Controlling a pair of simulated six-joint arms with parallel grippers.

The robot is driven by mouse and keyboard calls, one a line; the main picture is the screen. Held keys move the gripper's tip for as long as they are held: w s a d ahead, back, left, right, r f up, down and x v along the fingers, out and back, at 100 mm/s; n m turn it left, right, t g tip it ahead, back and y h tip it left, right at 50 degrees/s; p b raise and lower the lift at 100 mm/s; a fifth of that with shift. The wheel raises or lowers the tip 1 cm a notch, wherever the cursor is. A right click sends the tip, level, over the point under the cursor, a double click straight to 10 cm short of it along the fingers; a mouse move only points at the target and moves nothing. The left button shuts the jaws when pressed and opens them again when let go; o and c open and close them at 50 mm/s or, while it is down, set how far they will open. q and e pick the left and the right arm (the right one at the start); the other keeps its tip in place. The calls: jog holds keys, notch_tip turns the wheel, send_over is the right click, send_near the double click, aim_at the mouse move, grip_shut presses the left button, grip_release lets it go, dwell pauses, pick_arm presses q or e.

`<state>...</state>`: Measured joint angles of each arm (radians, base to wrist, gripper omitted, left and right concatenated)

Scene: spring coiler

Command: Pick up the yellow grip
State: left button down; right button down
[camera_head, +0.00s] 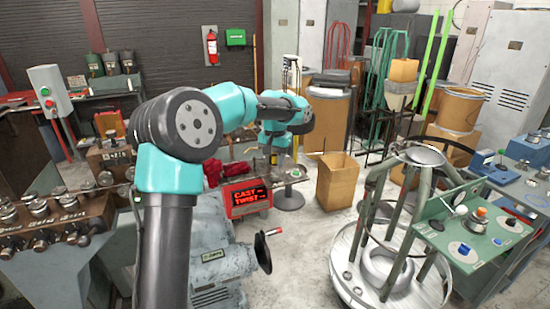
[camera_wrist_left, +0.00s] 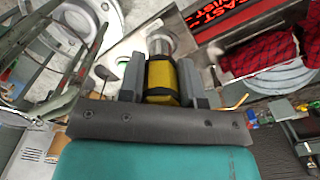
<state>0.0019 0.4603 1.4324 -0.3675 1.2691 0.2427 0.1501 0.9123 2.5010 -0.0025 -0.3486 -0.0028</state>
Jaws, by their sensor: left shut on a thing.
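The yellow grip (camera_wrist_left: 162,78), a yellow piece with dark edges, sits between the fingers of my left gripper (camera_wrist_left: 162,72) in the left wrist view. The gripper is shut on it from both sides. A round metal shaft (camera_wrist_left: 160,44) shows just beyond the grip; I cannot tell whether the two are joined. In the head view my left gripper (camera_head: 273,153) points down above a small bench, beyond the red display, and the grip is too small to make out there. My right gripper is in neither view.
A cardboard box (camera_head: 337,184) stands to the right. A round metal stand (camera_head: 340,270) and a green control panel (camera_head: 470,240) fill the right front.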

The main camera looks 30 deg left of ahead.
pick_arm(q)
jog(key=s+d+r, duration=0.1)
jog(key=s+d, duration=0.5)
jog(key=s, duration=0.5)
jog(key=shift+d, duration=0.4)
jog(key=shift+w, duration=0.1)
